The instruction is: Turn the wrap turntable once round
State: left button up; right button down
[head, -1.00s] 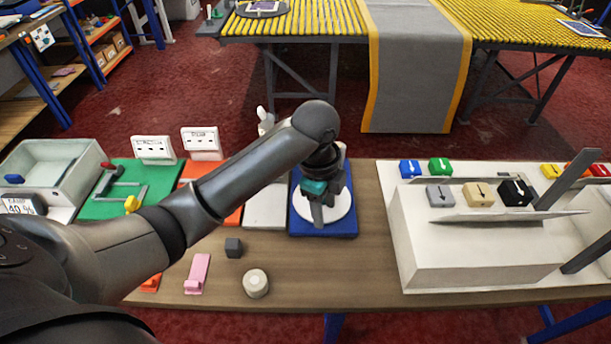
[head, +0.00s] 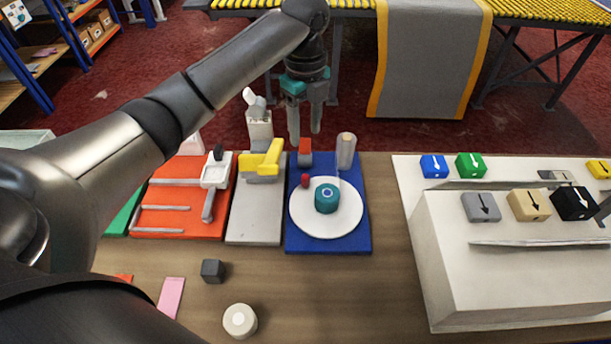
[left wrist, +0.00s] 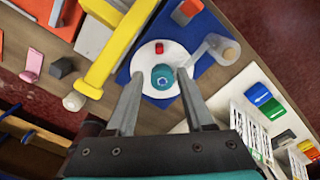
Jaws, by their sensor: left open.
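The wrap turntable is a white disc (head: 345,221) on a blue base (head: 300,243), near the middle of the bench. A teal round piece (head: 327,198) sits at the disc's centre, and a small red knob (head: 305,180) stands near its far left edge. My left gripper (head: 305,133) is open and empty, raised above and beyond the far side of the turntable, touching nothing. In the left wrist view, the disc (left wrist: 178,58) and teal piece (left wrist: 162,77) show between and beyond the spread fingers. My right gripper is out of view.
A red block (head: 304,150) and a pale upright cylinder (head: 346,150) stand at the blue base's far edge. A grey board with a yellow piece (head: 262,160) and an orange board (head: 165,218) lie left. A white box (head: 500,285) fills the right.

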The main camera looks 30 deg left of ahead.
aim_at(305, 175)
pick_arm(q)
notch_tip(305, 175, down, 15)
jog(key=shift+s+b, duration=0.15)
jog(key=shift+b, duration=1.1)
jog(key=shift+c, duration=0.3)
jog(key=c, duration=0.4)
grip_shut()
jog(key=shift+r, duration=0.1)
